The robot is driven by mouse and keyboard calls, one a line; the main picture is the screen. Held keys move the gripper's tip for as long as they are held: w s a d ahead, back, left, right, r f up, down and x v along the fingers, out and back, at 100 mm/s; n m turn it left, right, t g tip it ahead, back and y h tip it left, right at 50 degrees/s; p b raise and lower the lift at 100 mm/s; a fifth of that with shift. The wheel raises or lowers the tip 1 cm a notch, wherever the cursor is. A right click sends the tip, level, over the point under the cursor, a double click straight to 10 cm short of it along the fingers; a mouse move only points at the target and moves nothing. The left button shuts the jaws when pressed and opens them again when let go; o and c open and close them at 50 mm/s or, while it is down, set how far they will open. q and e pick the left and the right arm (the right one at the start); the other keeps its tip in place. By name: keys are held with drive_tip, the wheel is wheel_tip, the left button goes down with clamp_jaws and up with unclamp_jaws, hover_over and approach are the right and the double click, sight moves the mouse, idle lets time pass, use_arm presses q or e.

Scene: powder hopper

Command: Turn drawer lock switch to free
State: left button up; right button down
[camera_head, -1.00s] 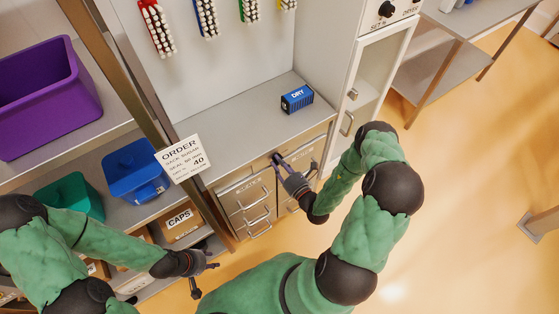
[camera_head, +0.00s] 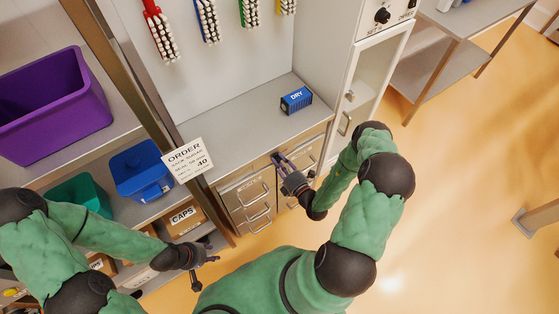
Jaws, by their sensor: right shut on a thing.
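The drawer cabinet (camera_head: 236,190) stands under the grey counter, with metal-handled drawers on its front. My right gripper (camera_head: 279,160) is at the cabinet's upper front rail, just under the counter edge. It is shut on the drawer lock switch, which is small and mostly hidden by the fingers, so I cannot tell its position. My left gripper (camera_head: 205,270) hangs low at the left, in front of the shelves and away from the cabinet. Its fingers look spread, with nothing between them.
A blue DRY box (camera_head: 296,100) sits on the counter (camera_head: 235,135). An ORDER sign (camera_head: 188,160), blue bin (camera_head: 140,172), green bin (camera_head: 75,194), purple bin (camera_head: 50,105) and CAPS box (camera_head: 183,219) are at the left. Open floor lies to the right.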

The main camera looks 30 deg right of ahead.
drive_tip(key=shift+d+m, duration=0.1)
drive_tip(key=shift+m, duration=0.9)
drive_tip(key=c, duration=1)
unclamp_jaws()
drive_tip(key=shift+c, duration=0.2)
drive_tip(key=s, duration=1.2)
drive_tip(key=shift+d, duration=0.45)
